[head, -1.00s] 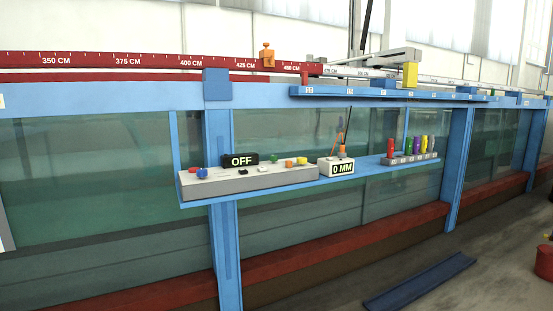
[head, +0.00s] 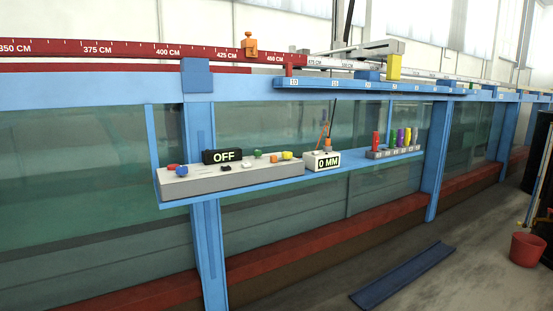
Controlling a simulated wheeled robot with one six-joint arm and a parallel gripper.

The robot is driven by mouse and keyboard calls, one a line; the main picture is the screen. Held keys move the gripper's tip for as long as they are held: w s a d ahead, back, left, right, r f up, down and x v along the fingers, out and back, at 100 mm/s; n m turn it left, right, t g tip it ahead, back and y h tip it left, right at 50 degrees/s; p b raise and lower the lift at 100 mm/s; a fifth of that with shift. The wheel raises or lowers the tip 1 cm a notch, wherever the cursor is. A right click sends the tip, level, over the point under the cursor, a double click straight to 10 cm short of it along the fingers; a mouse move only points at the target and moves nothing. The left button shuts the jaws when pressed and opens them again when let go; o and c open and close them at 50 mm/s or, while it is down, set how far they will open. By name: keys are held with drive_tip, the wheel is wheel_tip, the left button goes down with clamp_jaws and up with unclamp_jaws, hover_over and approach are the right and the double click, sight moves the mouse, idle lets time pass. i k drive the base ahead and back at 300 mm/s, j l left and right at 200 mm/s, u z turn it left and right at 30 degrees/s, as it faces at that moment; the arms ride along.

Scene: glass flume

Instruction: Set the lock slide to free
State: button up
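No part that I can tell for sure as the lock slide shows at this size. A grey control box (head: 230,180) with small coloured knobs stands on a blue shelf, and a black display on it reads OFF (head: 222,156). An orange clamp-like piece (head: 250,45) sits on the red scale rail (head: 130,49) near 425 to 450 cm. A pale carriage (head: 365,49) with a yellow block (head: 394,67) is on the rail to its right. My gripper is not in view.
A white box (head: 312,162) reading 0 MM and a grey rack (head: 385,154) with several coloured pegs stand on the shelf (head: 345,167). A blue channel piece (head: 402,275) lies on the floor. A red bucket (head: 528,250) is at right.

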sight(273, 158)
drive_tip(key=i+l+u, duration=0.1)
drive_tip(key=i, duration=0.45)
drive_tip(key=i+l+u, duration=0.1)
drive_tip(key=i+l, duration=0.25)
drive_tip(key=i, duration=0.2)
drive_tip(key=i+l+u, duration=0.1)
drive_tip(key=i+l, duration=0.15)
drive_tip(key=i, duration=0.25)
drive_tip(key=i+l+u, duration=0.1)
drive_tip(key=i+l, duration=0.25)
drive_tip(key=i, duration=0.2)
